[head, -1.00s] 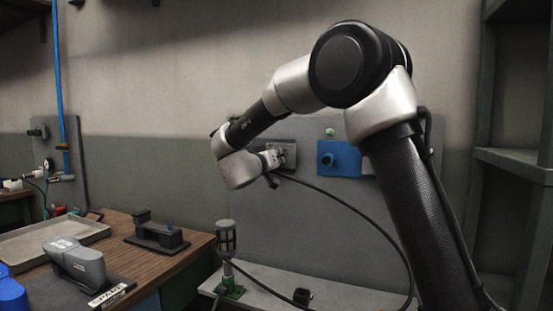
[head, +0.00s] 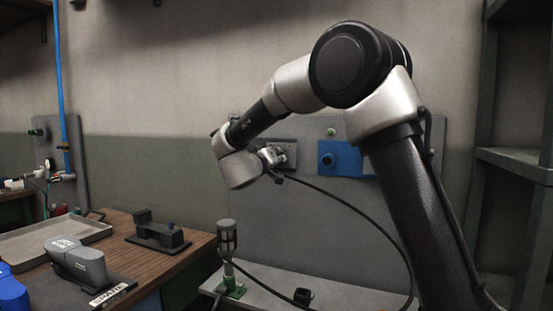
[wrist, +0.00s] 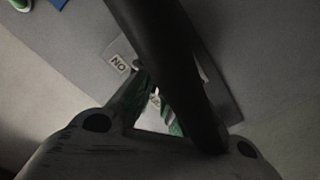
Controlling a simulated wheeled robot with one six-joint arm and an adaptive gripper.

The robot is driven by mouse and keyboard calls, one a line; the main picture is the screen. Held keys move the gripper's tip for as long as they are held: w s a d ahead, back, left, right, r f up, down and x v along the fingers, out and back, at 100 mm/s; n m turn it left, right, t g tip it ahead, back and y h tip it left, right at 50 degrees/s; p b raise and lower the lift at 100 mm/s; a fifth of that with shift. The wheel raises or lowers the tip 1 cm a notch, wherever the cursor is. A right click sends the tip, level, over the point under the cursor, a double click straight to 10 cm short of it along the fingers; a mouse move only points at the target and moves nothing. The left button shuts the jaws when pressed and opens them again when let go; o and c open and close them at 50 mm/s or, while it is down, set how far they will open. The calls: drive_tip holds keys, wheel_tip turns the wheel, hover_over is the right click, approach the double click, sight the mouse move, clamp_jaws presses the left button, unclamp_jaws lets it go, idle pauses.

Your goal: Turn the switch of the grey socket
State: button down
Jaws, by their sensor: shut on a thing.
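The grey socket (head: 290,152) is fixed to the grey wall panel, left of a blue socket (head: 340,158). My gripper (head: 276,156) is at its front and hides part of it. In the wrist view the socket's plate (wrist: 205,75) shows with a label (wrist: 118,64) that reads ON upside down. My gripper's green-padded fingers (wrist: 160,103) are close together at the plate, shut on the switch. The switch itself is mostly hidden by the fingers and a thick black bar across the view, so its angle cannot be told.
A black cable hangs from my wrist in a loop. A grey lamp-like device (head: 228,240) on a green base stands below on a ledge (head: 270,285). A wooden bench (head: 125,232) with a tray (head: 50,240) is at left. A dark shelf (head: 515,155) stands at right.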

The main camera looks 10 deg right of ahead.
drive_tip(key=c, duration=1.5)
unclamp_jaws()
drive_tip(key=v, duration=1.2)
